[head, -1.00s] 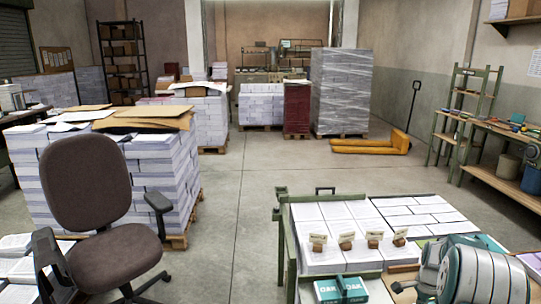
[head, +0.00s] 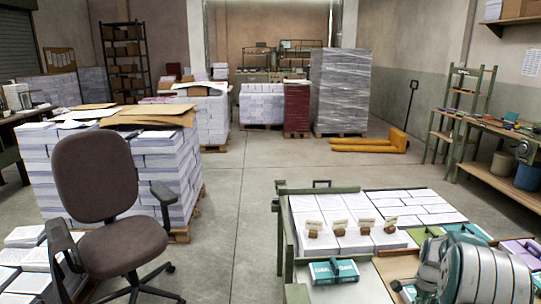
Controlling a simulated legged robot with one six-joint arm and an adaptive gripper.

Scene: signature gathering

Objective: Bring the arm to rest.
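A part of my arm (head: 468,268), grey with teal bands, shows large at the lower right of the head view. It is bent up in front of the right part of a green-framed table and hides some of its top. A small dark piece shows at its left lower edge, too unclear to name. I cannot make out the fingers of my gripper, and nothing is seen held.
The table carries white paper stacks (head: 397,196), small card holders and a teal box (head: 332,271). An office chair (head: 108,205) and a paper pallet (head: 172,160) stand left. A workbench (head: 500,170) lines the right wall. Open floor (head: 240,215) lies between.

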